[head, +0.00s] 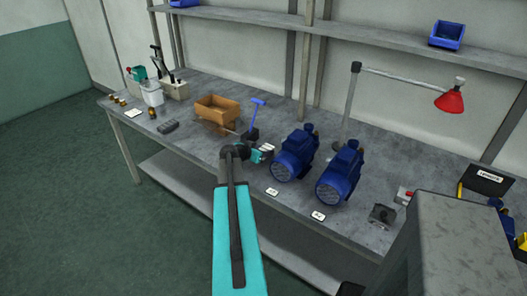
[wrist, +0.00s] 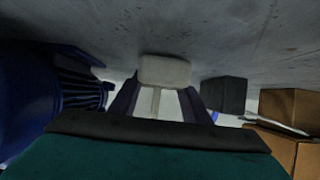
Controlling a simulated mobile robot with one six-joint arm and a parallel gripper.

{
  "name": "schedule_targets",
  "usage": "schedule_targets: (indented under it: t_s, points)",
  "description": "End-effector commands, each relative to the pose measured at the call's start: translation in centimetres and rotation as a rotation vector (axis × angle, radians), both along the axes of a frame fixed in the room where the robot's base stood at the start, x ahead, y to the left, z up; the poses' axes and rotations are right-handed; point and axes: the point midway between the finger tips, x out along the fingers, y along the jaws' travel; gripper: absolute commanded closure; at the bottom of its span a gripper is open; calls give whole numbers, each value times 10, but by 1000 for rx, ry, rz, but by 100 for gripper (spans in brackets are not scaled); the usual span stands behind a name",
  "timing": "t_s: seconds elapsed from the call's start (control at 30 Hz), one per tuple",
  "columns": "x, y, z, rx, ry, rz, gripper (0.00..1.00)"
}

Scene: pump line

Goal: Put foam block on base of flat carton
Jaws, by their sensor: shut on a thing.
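My gripper (head: 266,151) is over the front part of the workbench, between the carton and the nearer blue motor. It is shut on a pale block, which I take as the foam block (wrist: 165,71); the block shows between the two dark fingers in the wrist view. In the head view the block is small and partly hidden by the gripper. The brown carton (head: 217,113) stands open on the bench to the left of my gripper, apart from it. Part of its brown side shows at the right of the wrist view (wrist: 287,104). The inside of its base is mostly hidden.
Two blue motors (head: 295,155) (head: 340,172) stand to the right. A red lamp (head: 450,101) hangs over the bench. White labels (head: 272,192) lie along the front edge.

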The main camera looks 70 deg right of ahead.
Motion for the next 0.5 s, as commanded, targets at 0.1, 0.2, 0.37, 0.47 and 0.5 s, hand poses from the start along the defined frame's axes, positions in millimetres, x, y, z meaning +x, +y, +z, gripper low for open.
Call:
schedule_targets:
  t_s: [0.1, 0.2, 0.37, 0.47, 0.5]
  points:
    - [0, 0, -2, 0, 0, 0, 78]
    - [0, 0, -3, 0, 0, 0, 78]
    - [0, 0, -2, 0, 0, 0, 38]
    - [0, 0, -2, 0, 0, 0, 38]
    - [0, 0, -2, 0, 0, 0, 38]
